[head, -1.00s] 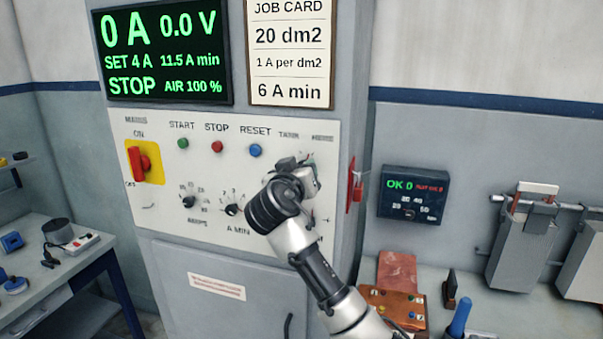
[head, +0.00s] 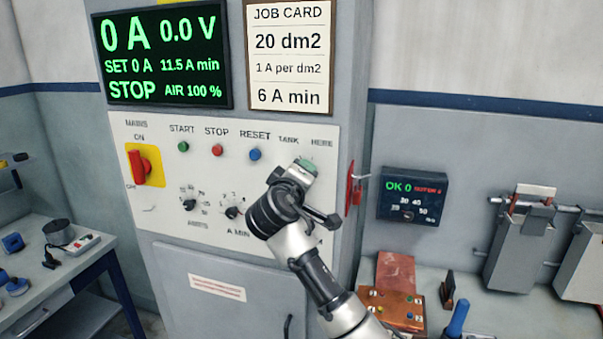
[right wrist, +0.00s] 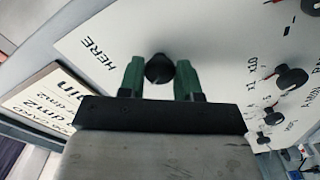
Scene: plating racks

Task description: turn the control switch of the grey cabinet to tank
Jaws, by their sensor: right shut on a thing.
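The grey cabinet (head: 200,262) stands in the middle of the head view with a white control panel (head: 130,203). The labels TANK and HERE are at the panel's upper right. My right gripper (head: 306,166) is at the panel just below these labels. In the right wrist view, its green fingers (right wrist: 160,75) are shut on the black knob of the control switch (right wrist: 159,68), with HERE printed close by. In the head view the gripper hides the knob. I cannot tell which label its pointer faces. My left gripper is not in view.
A red and yellow mains switch (head: 145,165), push buttons and two dials share the panel. The cabinet display (head: 160,55) reads SET 0 A and STOP. A small dark meter box (head: 412,197) hangs on the right. A bench (head: 60,285) stands at left.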

